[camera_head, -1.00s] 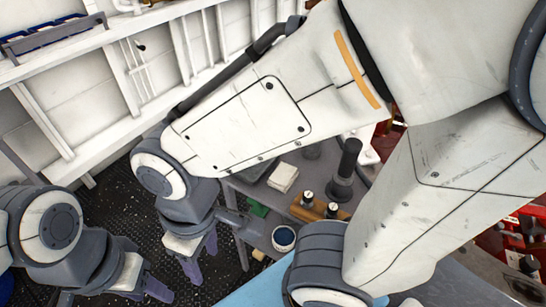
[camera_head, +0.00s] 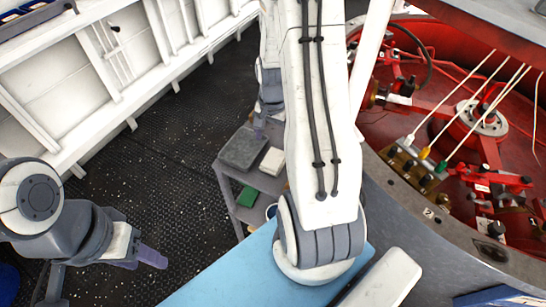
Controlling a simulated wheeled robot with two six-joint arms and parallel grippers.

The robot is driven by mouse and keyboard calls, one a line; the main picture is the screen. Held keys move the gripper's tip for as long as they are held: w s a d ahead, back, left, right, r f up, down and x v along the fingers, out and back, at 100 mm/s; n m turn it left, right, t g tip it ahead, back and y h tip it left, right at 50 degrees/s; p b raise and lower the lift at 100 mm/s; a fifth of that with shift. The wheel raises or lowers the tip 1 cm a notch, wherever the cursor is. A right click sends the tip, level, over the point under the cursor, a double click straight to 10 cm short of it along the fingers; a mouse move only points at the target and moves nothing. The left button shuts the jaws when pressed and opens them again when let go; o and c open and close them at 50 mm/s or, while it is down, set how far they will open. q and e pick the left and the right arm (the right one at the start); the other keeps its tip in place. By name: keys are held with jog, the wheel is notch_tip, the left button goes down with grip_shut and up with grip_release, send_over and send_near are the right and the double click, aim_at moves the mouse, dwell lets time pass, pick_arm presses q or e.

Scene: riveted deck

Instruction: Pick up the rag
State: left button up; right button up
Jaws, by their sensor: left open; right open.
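No item is plainly a rag. A small white folded-looking item (camera_head: 272,161) lies on the grey cart's top (camera_head: 270,183), beside a dark grey box (camera_head: 243,149). A flat green item (camera_head: 248,197) lies on the cart's lower level; I cannot tell whether either one is the rag.
A light blue surface (camera_head: 215,278) lies at the bottom centre. A red round machine pit (camera_head: 450,110) with levers and hoses fills the right. A white ribbed wall (camera_head: 60,90) runs along the left. The dark textured floor (camera_head: 170,150) between is clear.

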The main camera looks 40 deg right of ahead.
send_over(274, 159)
notch_tip(274, 159, down, 5)
jog(key=shift+s+a+f, duration=0.1)
jog(key=shift+a, duration=0.05)
jog(key=shift+d+f+p, duration=0.2)
jog(key=shift+f+p, duration=0.8)
jog(key=shift+f, duration=1.65)
jog(key=c, duration=1.2)
jog(key=shift+c, duration=0.2)
jog(key=shift+r, duration=0.1)
